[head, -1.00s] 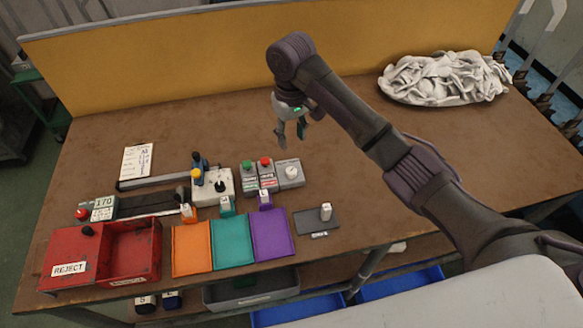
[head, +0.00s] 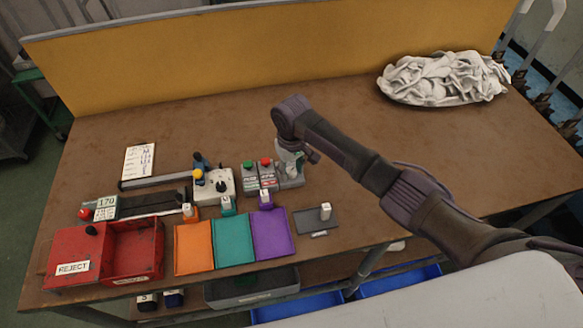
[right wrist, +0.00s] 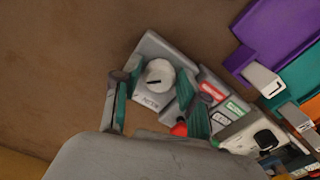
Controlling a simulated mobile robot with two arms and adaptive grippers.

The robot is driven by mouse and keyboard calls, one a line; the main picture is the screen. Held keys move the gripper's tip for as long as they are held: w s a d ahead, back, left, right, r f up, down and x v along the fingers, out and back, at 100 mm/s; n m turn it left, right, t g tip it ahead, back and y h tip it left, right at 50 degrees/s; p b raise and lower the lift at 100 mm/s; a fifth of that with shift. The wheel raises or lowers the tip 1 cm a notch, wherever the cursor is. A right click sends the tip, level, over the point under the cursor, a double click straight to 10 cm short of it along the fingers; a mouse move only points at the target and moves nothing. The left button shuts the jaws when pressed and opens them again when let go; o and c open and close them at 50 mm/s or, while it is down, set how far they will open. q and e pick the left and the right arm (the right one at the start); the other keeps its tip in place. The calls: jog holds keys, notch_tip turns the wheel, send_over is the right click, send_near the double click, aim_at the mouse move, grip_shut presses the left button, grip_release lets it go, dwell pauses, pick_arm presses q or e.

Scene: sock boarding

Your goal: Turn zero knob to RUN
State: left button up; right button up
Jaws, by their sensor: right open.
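A round white knob (right wrist: 159,73) with a dark pointer line sits on a small grey box (right wrist: 150,47) in the right wrist view. The lettering beside the knob is too small and angled to read surely. My right gripper (right wrist: 159,92) is open above the box, with one finger on each side of the knob in the picture; I cannot tell whether either touches it. In the head view my right gripper (head: 289,158) hangs over the same grey box (head: 297,182) and hides the knob. My left gripper is not in view.
Boxes with a green button (head: 248,165) and a red button (head: 266,162) stand just left of the knob box. A box with a black knob (head: 221,186) is farther left. Coloured trays and a red reject bin (head: 135,252) lie in front.

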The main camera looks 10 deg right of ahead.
jog(key=shift+c, duration=0.2)
grip_shut()
jog(key=shift+r+n, duration=0.1)
jog(key=shift+n, duration=0.2)
jog(key=n+p, duration=0.2)
jog(key=shift+n, duration=0.3)
jog(key=n+p, duration=0.1)
jog(key=n, duration=0.2)
jog(key=shift+w+n, duration=0.1)
jog(key=shift+n, duration=0.2)
jog(key=n, duration=0.5)
jog(key=shift+p, duration=0.35)
jog(key=n, duration=0.6)
jog(key=shift+w, duration=0.1)
